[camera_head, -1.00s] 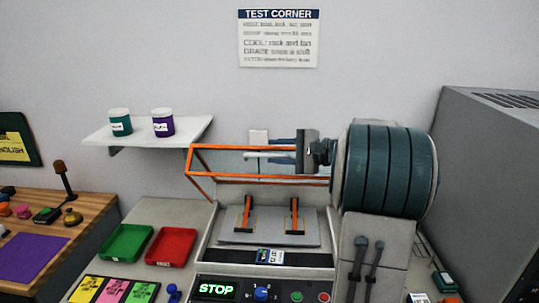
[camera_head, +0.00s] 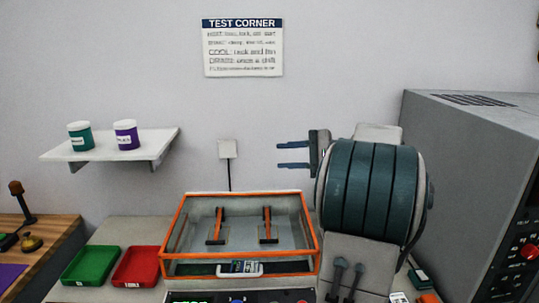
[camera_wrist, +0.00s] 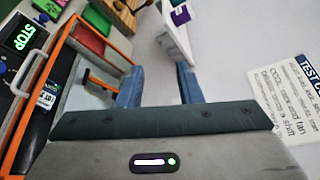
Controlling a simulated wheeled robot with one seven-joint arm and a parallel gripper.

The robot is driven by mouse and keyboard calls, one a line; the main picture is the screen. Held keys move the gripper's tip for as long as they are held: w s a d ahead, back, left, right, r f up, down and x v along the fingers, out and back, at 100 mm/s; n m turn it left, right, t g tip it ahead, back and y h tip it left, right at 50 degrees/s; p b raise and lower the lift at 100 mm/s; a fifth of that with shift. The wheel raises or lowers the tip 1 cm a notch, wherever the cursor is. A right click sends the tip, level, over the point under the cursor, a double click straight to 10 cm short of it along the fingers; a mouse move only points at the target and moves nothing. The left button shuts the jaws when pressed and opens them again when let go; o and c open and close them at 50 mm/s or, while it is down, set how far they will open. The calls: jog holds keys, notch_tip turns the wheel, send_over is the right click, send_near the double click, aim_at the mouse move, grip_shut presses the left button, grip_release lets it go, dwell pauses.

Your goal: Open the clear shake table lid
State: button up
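The clear shake table lid (camera_head: 165,235) has an orange frame. It sits down over the grey shake table (camera_head: 190,222), lying closed as far as I can see. Its pale handle (camera_head: 240,269) is at the front edge; the handle also shows at the left of the wrist view (camera_wrist: 30,72). Two orange-topped clamps (camera_head: 220,226) stand under the lid. My gripper (camera_head: 280,155) is above and behind the lid's right side, pointing left, apart from it. Its two blue fingers are spread with nothing between them; they also show in the wrist view (camera_wrist: 158,85).
A wall shelf (camera_head: 110,150) holds a teal jar (camera_head: 80,137) and a purple jar (camera_head: 126,135). Green (camera_head: 90,265) and red (camera_head: 137,266) trays lie left of the shake table. A large grey cabinet (camera_head: 460,170) stands at the right. The air above the lid is free.

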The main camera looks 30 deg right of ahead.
jog(key=s+a+f+n+g+h, duration=0.2)
jog(key=s+a+f+n+g, duration=0.15)
jog(key=a, duration=0.65)
jog(key=s+a+f+n+g+h, duration=0.15)
jog(key=s+a+f+g, duration=0.3)
jog(key=a, duration=0.45)
jog(key=s+a+f+n+h, duration=0.4)
jog(key=s+f+n+h, duration=0.3)
jog(key=s, duration=0.5)
notch_tip(320, 180, down, 2)
jog(key=shift+a+f+n, duration=0.15)
jog(key=shift+a+n, duration=0.2)
jog(key=shift+n, duration=0.55)
jog(key=shift+s+f+n, duration=0.15)
jog(key=shift+s+n, duration=0.05)
jog(key=shift+n, duration=0.1)
jog(key=c, duration=0.3)
jog(key=shift+f+h, duration=0.1)
jog(key=shift+h, duration=0.15)
grip_shut()
